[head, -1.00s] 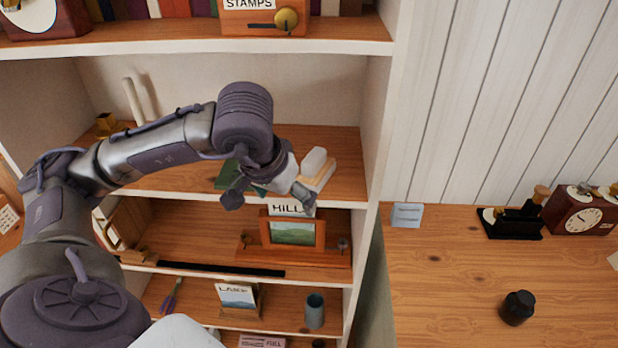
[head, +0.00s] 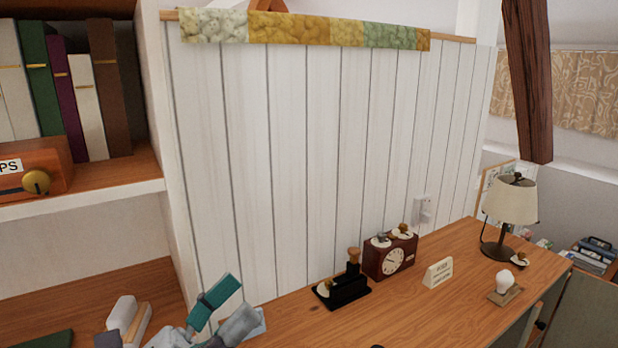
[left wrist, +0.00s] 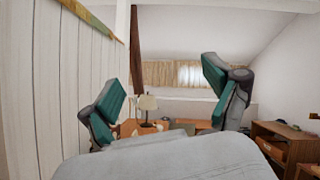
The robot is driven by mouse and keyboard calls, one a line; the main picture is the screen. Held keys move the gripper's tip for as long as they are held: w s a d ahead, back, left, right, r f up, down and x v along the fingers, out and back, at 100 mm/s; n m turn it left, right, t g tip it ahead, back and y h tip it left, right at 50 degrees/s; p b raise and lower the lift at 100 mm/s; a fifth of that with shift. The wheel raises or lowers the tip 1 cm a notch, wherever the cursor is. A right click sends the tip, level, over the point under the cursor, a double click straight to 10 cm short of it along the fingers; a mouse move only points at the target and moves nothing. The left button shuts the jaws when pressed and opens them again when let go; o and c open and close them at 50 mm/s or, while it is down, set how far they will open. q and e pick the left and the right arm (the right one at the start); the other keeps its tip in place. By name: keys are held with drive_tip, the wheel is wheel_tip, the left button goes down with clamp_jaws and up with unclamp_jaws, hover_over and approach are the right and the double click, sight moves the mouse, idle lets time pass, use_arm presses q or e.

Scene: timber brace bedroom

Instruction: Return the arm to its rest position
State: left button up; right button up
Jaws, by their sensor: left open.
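My left gripper (head: 222,318) shows at the bottom of the head view, in front of the left end of the desk and beside the shelf's edge. Its teal-padded fingers also show in the left wrist view (left wrist: 163,98). They stand wide apart with nothing between them, so it is open and empty. The rest of my left arm is mostly below the head view's lower edge. My right gripper is in neither view.
A wooden desk (head: 420,300) holds a black stamp-like device (head: 343,290), a red-brown clock (head: 391,256), a small sign (head: 438,273) and a lamp (head: 510,205). A bookshelf (head: 100,200) stands at left. White blocks (head: 122,314) lie on its lower shelf.

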use_arm(q)
drive_tip(key=w+a+f+n+t+y, duration=0.3)
drive_tip(key=a+f+n+y, duration=0.5)
drive_tip(key=n, duration=0.5)
drive_tip(key=w+a+f+n+t+y, duration=0.2)
drive_tip(key=w+a+f+n+y, duration=0.3)
drive_tip(key=n+y, duration=0.75)
drive_tip(key=s+a+f+n+g, duration=0.2)
drive_tip(key=s+f+n+g, duration=0.3)
drive_tip(key=f+n, duration=0.5)
drive_tip(key=s+d+f+n+g+h, duration=0.1)
drive_tip(key=s+f+n+g, duration=0.3)
drive_tip(key=s+f, duration=0.5)
drive_tip(key=s+d+f+n+g, duration=0.1)
drive_tip(key=s+d+f+g, duration=0.1)
drive_tip(key=s+f+g, duration=0.5)
wheel_tip(320, 180, down, 26)
drive_tip(key=s+r, duration=0.1)
drive_tip(key=s, duration=0.1)
drive_tip(key=s+a+f+g, duration=0.2)
drive_tip(key=s+a+f, duration=0.1)
drive_tip(key=s+f, duration=1.4)
drive_tip(key=shift+s+f, duration=0.35)
drive_tip(key=shift+f, duration=0.5)
